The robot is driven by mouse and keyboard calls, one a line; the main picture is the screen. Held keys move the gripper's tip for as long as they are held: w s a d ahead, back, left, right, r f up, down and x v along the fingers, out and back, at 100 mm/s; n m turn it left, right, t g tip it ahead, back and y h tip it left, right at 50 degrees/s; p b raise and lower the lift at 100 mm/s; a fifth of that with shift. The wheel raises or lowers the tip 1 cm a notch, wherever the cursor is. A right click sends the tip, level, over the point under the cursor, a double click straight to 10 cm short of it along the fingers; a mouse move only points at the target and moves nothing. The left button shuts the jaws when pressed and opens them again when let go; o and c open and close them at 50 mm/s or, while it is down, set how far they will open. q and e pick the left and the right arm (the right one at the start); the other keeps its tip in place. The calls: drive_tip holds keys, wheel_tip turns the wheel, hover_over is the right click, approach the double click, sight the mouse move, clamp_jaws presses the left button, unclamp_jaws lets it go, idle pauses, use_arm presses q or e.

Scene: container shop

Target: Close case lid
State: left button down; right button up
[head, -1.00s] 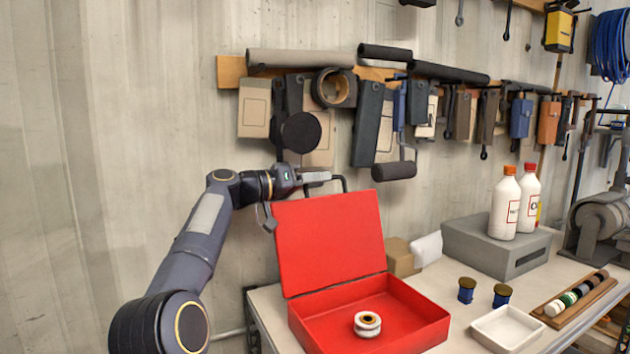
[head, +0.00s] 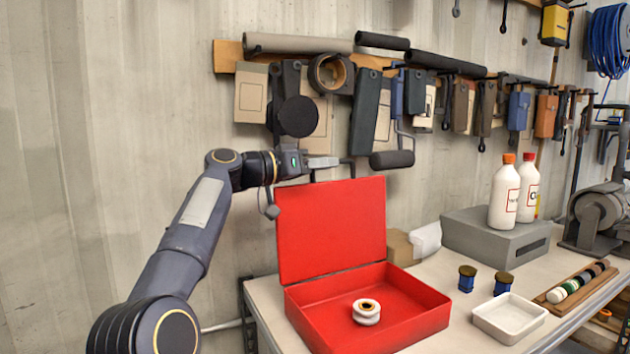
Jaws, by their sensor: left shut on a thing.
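The red case (head: 414,336) stands on the table with its lid (head: 332,232) open and standing about upright at the back. A white spool with a brown centre (head: 366,312) lies inside the case. My left gripper (head: 325,162) is at the lid's top edge, coming from the left, and is shut on a dark handle (head: 352,172) there. The exact contact is small and partly hidden by the fingers. My right gripper is not in view.
A white tray (head: 509,318), two blue spools (head: 467,278) and a wooden rack of rolls (head: 577,284) are right of the case. Two white bottles (head: 504,198) stand on a grey block (head: 492,236) behind. Hanging tools and a roller (head: 392,159) are on the wall close above the lid.

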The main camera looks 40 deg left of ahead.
use_arm(q)
drive_tip(key=s+d+m+b, duration=0.4)
drive_tip(key=d+b, duration=0.3)
drive_tip(key=d, duration=0.1)
drive_tip(key=shift+s+d+f+m, duration=0.3)
drive_tip(key=shift+d+f+m, duration=0.1)
drive_tip(key=c, duration=1.5)
unclamp_jaws()
drive_tip(key=b+v, duration=0.2)
drive_tip(key=v, duration=0.6)
drive_tip(key=shift+d, duration=0.1)
